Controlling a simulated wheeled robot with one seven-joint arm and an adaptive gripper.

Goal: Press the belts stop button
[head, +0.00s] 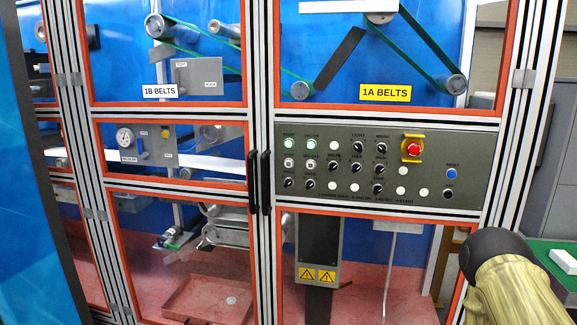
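A grey control panel (430,200) is set in the machine's front, right of the middle. It carries two green-lit buttons (288,143) at its upper left, with two pale square-framed buttons (288,162) below them. Several black rotary knobs (358,147) and plain white discs (334,146) fill the middle. A red mushroom button (412,148) sits in a yellow surround. A blue button (451,173) and a black knob or button (447,193) are at the right end. The small labels are too blurred to tell which is the belts stop button. My gripper is not in view.
Part of my arm shows at the lower right, apart from the panel in the picture. Orange-framed glazed doors with black handles (252,180) surround the panel. Signs read 1A BELTS (385,92) and 1B BELTS (160,91). A green surface (556,257) lies at far right.

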